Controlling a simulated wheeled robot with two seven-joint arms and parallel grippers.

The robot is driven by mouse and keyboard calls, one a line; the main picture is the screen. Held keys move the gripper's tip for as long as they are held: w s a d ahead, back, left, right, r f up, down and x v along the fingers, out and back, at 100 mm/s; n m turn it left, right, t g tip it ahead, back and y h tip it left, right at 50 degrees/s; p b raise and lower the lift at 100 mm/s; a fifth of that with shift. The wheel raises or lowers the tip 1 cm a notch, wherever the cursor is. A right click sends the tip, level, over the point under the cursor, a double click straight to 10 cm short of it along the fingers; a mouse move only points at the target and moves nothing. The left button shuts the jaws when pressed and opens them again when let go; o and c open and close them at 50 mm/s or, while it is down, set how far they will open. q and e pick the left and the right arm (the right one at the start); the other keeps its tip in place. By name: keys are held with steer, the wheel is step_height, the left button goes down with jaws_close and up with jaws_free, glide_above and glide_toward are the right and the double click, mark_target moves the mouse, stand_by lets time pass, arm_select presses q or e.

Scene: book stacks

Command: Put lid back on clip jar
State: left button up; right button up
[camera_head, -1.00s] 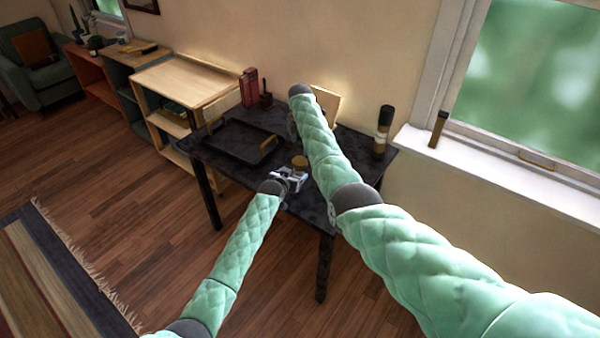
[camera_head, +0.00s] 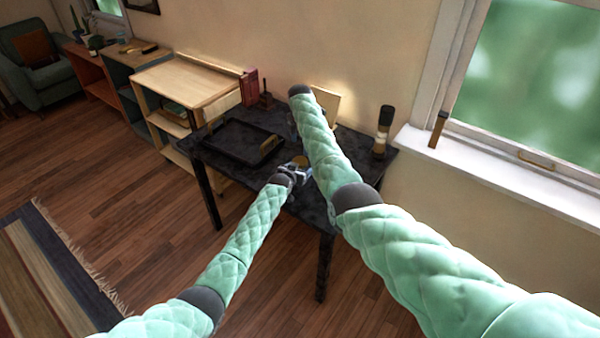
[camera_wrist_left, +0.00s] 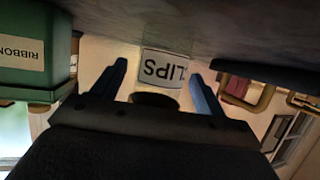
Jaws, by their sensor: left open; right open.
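The clip jar (camera_wrist_left: 163,67) shows upside down in the left wrist view, its white label reading "LIPS". It stands between the two blue fingers of my left gripper (camera_wrist_left: 159,75), which is open around it. In the head view my left gripper (camera_head: 302,173) is at the front edge of the dark table, just at a small round brown top (camera_head: 302,160); I cannot tell whether this is the lid or the jar's top.
A black tray (camera_head: 232,143) with gold handles lies left on the table (camera_head: 285,117). A green box (camera_wrist_left: 35,55) labelled "RIBBON" stands beside the jar in the left wrist view. A dark and tan bottle (camera_head: 383,130) stands at the right. My right arm covers the table's middle.

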arm_select(q)
steer(key=shift+w+d+f, duration=0.2)
steer(key=shift+w, duration=0.25)
steer(key=c, duration=1.3)
jaws_close()
arm_select(e)
steer(key=shift+c, duration=1)
steer(key=shift+r, duration=0.1)
